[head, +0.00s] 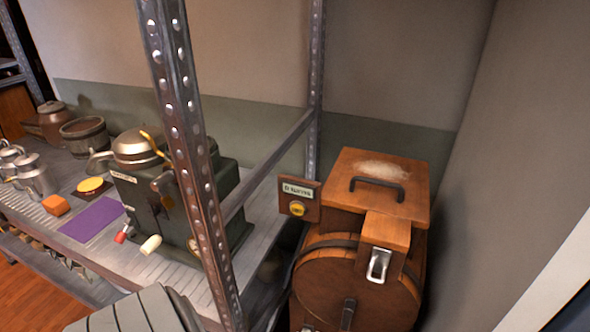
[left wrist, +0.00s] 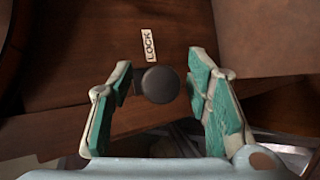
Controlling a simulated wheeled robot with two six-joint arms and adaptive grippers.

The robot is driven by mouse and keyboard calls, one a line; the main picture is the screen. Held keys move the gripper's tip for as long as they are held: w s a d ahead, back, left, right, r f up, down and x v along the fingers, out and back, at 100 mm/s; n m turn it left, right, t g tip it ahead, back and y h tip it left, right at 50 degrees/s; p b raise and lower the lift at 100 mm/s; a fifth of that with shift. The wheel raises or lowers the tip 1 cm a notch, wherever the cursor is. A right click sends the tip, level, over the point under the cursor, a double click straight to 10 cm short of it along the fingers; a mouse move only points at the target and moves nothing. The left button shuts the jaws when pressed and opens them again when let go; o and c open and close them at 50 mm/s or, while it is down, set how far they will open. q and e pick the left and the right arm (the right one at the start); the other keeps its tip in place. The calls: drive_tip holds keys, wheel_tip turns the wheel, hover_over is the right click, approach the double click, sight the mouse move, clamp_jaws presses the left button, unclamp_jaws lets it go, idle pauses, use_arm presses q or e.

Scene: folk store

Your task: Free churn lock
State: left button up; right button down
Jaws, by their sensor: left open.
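The wooden churn (head: 355,270) stands at the lower right of the head view, with a box-shaped top and a dark handle. A metal latch (head: 379,265) sits on its front block. In the left wrist view, a dark round knob (left wrist: 160,84) sits on brown wood beside a white label reading LOCK (left wrist: 149,45). My left gripper (left wrist: 160,62) is open, with one teal-padded finger on each side of the knob. Gaps show between the knob and both fingers; I cannot tell the depth. The left gripper does not show in the head view. My right gripper is in neither view.
A metal shelf post (head: 185,130) stands left of the churn. The shelf holds a dark green machine (head: 150,205), pots and a purple mat (head: 91,220). A wall closes the right side.

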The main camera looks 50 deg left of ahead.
use_arm(q)
drive_tip(key=v, duration=1.2)
drive_tip(key=shift+f, duration=0.1)
